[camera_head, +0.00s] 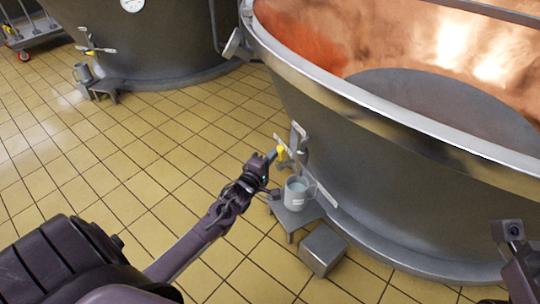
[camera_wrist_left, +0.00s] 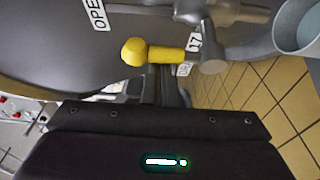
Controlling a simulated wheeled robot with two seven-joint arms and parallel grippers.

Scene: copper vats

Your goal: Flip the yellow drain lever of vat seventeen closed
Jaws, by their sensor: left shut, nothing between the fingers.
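The yellow drain lever (camera_head: 281,153) is on a fitting low on the outside of the near copper-lined vat (camera_head: 390,165). In the left wrist view the yellow handle (camera_wrist_left: 150,53) has a round knob and points left from its grey pivot. My left gripper (camera_head: 270,158) is shut and empty, right beside the lever. I cannot tell whether it touches the handle.
A grey jug (camera_head: 297,193) stands on a small stand (camera_head: 294,218) below the fitting, with a metal step (camera_head: 323,248) beside it. Another vat (camera_head: 150,35) with a similar fitting is at the upper left. Tiled floor between is clear. Part of my right arm shows at lower right.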

